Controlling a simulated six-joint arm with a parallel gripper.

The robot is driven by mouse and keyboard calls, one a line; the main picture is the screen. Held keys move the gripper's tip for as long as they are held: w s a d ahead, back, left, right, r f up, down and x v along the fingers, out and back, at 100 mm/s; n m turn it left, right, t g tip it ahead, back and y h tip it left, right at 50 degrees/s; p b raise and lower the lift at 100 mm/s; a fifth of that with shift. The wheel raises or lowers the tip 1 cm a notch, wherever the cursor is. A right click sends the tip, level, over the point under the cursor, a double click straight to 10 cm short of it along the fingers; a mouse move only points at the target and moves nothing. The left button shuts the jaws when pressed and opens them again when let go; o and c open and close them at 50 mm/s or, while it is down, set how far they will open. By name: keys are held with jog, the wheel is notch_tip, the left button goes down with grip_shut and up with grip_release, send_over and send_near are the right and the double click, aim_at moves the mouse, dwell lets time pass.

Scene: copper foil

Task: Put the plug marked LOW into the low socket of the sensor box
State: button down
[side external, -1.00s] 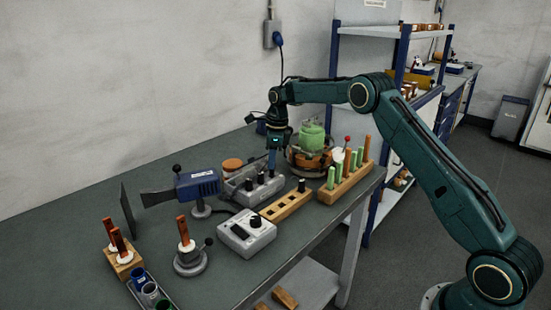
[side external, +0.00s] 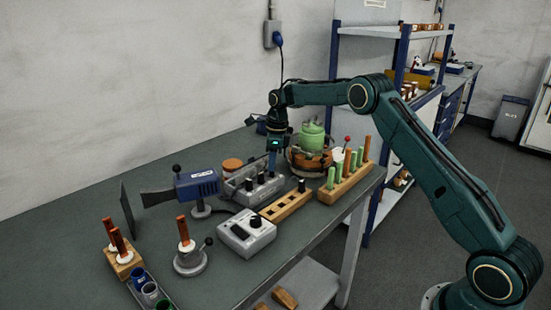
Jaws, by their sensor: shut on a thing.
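My gripper (side external: 272,165) points down over the back of a grey open holder (side external: 238,193) with several black-topped plugs (side external: 261,178) in it. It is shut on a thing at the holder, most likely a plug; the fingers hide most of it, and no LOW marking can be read. A blue box (side external: 197,184) on a short stand is left of the holder. A grey box with a black knob (side external: 246,233) lies in front. I cannot tell which is the sensor box, and no socket labels are readable.
A wooden strip with holes (side external: 286,206) and a wooden rack of green and brown rods (side external: 345,185) lie to the right. The left of the grey table (side external: 65,245) is clear.

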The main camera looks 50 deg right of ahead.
jog(key=shift+f, duration=0.8)
dwell(0.4)
jog(key=c, duration=1.2)
grip_release()
jog(key=shift+w+d, duration=0.1)
jog(key=shift+c, duration=0.5)
jog(key=shift+o, duration=0.3)
jog(key=shift+r, duration=0.35)
jog(key=shift+o, duration=0.6)
jog(key=shift+r, duration=1.05)
